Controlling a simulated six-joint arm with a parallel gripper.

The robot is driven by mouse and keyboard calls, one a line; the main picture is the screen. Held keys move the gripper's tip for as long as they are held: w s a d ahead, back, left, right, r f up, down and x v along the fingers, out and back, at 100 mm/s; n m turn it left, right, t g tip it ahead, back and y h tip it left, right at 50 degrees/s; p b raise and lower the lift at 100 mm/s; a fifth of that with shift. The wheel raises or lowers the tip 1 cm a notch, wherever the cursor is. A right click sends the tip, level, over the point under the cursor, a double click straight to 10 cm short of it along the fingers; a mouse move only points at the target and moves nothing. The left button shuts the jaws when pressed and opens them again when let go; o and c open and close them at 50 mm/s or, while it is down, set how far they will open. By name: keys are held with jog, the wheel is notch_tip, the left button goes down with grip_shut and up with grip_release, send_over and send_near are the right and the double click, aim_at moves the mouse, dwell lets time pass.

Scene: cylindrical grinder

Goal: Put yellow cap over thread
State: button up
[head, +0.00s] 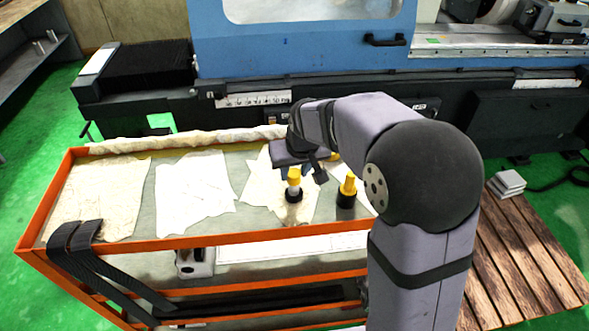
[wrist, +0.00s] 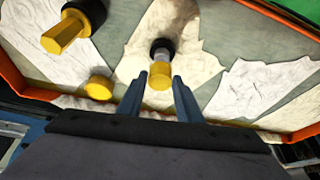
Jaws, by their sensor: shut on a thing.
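My gripper (wrist: 160,80) is shut on the yellow cap (wrist: 160,77), with a blue-grey finger on each side. Beyond the cap in the wrist view, the grey thread (wrist: 161,54) rises from a black round base (wrist: 164,44). In the head view the yellow cap (head: 294,173) is in line above the pale thread (head: 293,185), which stands upright. Part of the thread shows between cap and base. I cannot tell whether the cap touches the thread or is just above it.
A yellow hexagonal piece on a black base (head: 347,198) stands to the right in the head view. A loose yellow cap (wrist: 98,87) lies on the table in the wrist view. Pale cloths cover parts of the orange-framed table (head: 140,247). The blue machine (head: 290,50) stands behind.

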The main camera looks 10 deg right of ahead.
jog(key=shift+f+b, duration=0.4)
jog(key=shift+f, duration=0.35)
jog(key=o, duration=1.1)
jog(key=b+v, duration=0.2)
jog(key=v, duration=0.5)
jog(key=shift+r, duration=0.2)
jog(key=shift+s, duration=0.15)
